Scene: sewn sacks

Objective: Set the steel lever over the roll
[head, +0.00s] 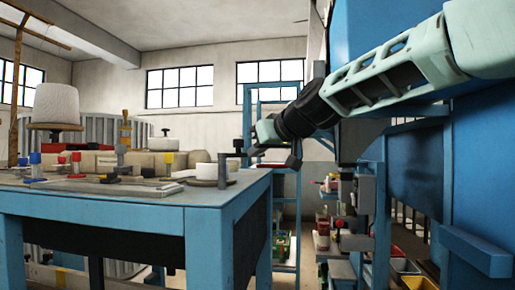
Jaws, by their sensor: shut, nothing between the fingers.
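A dark grey upright post (222,171), which looks like the steel lever, stands just right of the roll. A short dark bar at its top reaches toward my gripper; whether it lies over the roll I cannot tell. My gripper (272,158) hangs past the table's right end, right of the post and a little higher. It is shut and holds nothing. Its fingertips are small and dark here, and any contact with the bar is unclear.
Blue shelving (287,205) with goods stands behind my gripper. A large blue structure (415,150) fills the right side.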

